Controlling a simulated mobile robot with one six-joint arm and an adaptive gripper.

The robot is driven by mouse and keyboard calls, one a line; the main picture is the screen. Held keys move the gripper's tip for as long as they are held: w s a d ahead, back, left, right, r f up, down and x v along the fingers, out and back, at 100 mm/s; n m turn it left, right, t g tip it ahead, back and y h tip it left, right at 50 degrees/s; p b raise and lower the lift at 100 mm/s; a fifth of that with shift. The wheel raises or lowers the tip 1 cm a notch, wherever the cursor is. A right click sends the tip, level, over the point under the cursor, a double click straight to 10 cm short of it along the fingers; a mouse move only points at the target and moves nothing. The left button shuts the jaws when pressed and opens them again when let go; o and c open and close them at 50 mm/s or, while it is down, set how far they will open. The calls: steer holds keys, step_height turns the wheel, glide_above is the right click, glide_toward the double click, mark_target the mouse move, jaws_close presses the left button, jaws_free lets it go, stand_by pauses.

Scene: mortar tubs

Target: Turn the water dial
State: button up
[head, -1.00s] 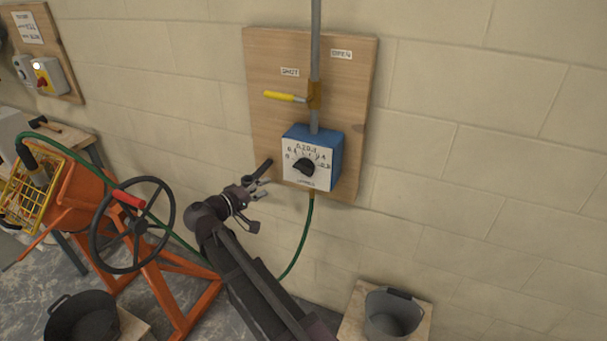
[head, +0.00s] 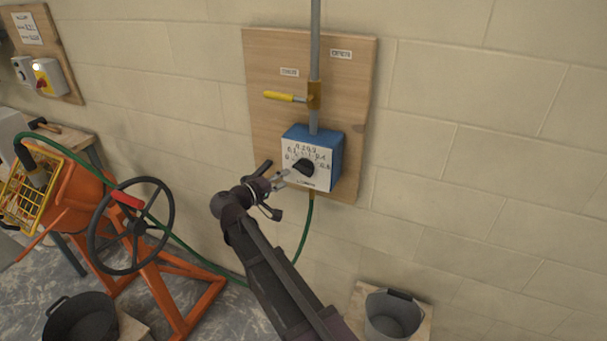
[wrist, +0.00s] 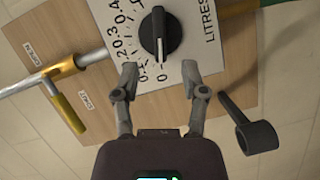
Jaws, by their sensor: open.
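The water dial (head: 303,167) is a black knob on the white, numbered face of a blue box (head: 327,146) on the wooden wall board. In the wrist view the dial (wrist: 160,35) is upper centre, with its white pointer line toward the 0 mark. My gripper (head: 284,178) is just left of and slightly below the dial. In the wrist view my gripper (wrist: 162,78) is open and empty, its fingertips below the knob and on either side of it. I see no clear contact with the knob.
A yellow valve lever (head: 285,97) on the grey pipe points toward the SHUT label. A green hose (head: 303,232) hangs below the box. An orange mixer (head: 85,205) with a handwheel stands at left. The wall at right is clear.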

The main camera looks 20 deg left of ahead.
mark_target(299, 172)
steer(key=shift+x, duration=3.35)
